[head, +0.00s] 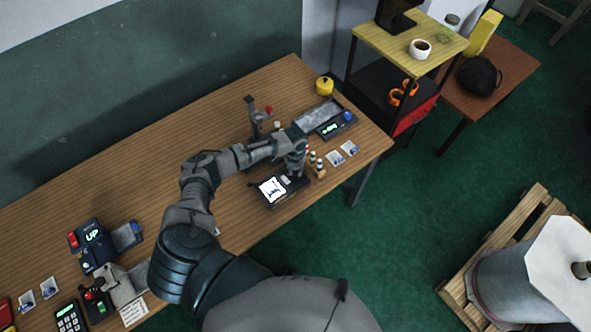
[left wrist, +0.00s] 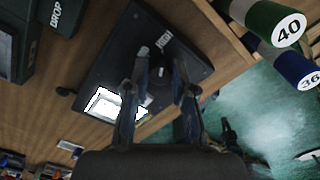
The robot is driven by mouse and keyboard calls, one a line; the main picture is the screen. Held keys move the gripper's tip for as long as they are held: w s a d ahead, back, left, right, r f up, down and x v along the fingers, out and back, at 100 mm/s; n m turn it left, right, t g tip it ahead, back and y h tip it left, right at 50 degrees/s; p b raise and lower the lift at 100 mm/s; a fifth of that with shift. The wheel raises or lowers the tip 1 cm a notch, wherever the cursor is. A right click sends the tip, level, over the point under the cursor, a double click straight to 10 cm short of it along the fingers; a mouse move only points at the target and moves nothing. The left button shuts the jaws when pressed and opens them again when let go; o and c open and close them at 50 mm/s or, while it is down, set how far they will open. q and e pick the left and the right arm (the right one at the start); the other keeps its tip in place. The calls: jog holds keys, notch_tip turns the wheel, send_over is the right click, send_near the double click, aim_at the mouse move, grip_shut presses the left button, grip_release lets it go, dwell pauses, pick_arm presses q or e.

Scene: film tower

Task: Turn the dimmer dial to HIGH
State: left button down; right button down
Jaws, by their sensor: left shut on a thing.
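The dimmer is a black box (head: 291,196) with a bright white lit panel (head: 272,188), near the front edge of the wooden bench. The box also shows in the left wrist view (left wrist: 122,48), with the word HIGH (left wrist: 164,42) printed near its far side. My left gripper (head: 296,167) is over the right part of the box. In the left wrist view its two fingers (left wrist: 160,75) stand on either side of the small dark dial and are shut on it. The dial's pointer is too dark to read. My right gripper is not in view.
A small rack of labelled rolls (head: 316,163) stands close right of my left gripper. Behind it are a device with a green display (head: 331,128) and a dark stand (head: 253,112). A yellow pot (head: 324,86) is further back.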

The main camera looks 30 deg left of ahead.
pick_arm(q)
jog(key=shift+w+r, duration=0.1)
jog(key=shift+w, duration=0.05)
jog(key=c, duration=1.1)
grip_release()
jog(key=shift+o, duration=0.7)
notch_tip(320, 180, up, 12)
